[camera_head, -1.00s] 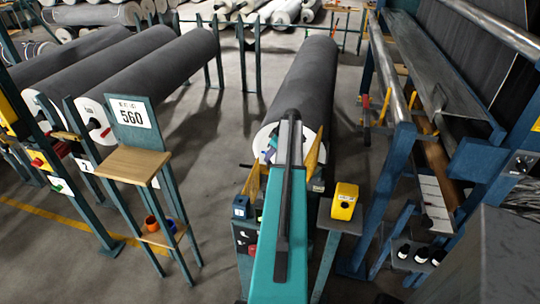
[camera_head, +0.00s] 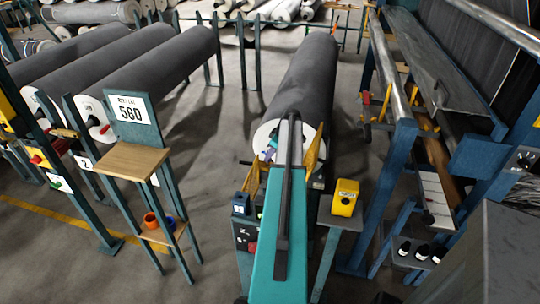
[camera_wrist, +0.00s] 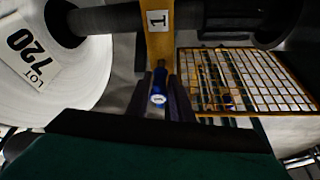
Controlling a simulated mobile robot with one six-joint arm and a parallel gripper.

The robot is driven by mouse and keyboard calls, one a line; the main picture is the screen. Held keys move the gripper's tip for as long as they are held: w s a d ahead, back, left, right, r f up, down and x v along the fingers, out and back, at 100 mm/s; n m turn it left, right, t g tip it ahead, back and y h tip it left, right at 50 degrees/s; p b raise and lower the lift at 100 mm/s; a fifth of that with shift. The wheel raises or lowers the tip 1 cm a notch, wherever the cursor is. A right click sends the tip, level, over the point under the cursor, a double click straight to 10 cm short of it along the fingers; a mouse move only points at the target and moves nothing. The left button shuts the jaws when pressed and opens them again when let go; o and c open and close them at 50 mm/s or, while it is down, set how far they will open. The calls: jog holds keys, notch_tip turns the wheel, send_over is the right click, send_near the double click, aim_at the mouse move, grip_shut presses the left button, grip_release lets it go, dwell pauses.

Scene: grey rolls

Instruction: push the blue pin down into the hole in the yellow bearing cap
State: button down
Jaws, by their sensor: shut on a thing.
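The blue pin (camera_wrist: 158,82) has a pale round end with a small marking, facing the camera in the wrist view. My gripper (camera_wrist: 161,98) is shut on it, with a dark finger on each side. A yellow upright part with a "1" label (camera_wrist: 158,42) stands just beyond the pin; it looks like the yellow bearing cap. The hole is hidden, and I cannot tell whether the pin's far end is in it. In the head view my teal arm covers most of this spot at the near end of the middle roll.
The middle grey roll (camera_head: 306,75) lies beyond my arm; its white end (camera_wrist: 50,75) reads "LOT 720". A yellow-edged grid (camera_wrist: 250,82) is at right in the wrist view. A yellow box (camera_head: 344,197) sits on a stand right of my arm. A wooden-topped stand (camera_head: 133,160) is left.

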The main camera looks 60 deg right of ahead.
jog(key=shift+f+b, duration=0.75)
jog(key=shift+f, duration=0.55)
jog(key=c, duration=1.5)
grip_release()
jog(key=shift+s+r, duration=0.1)
jog(key=shift+b+v, duration=0.7)
jog(key=shift+v, duration=3)
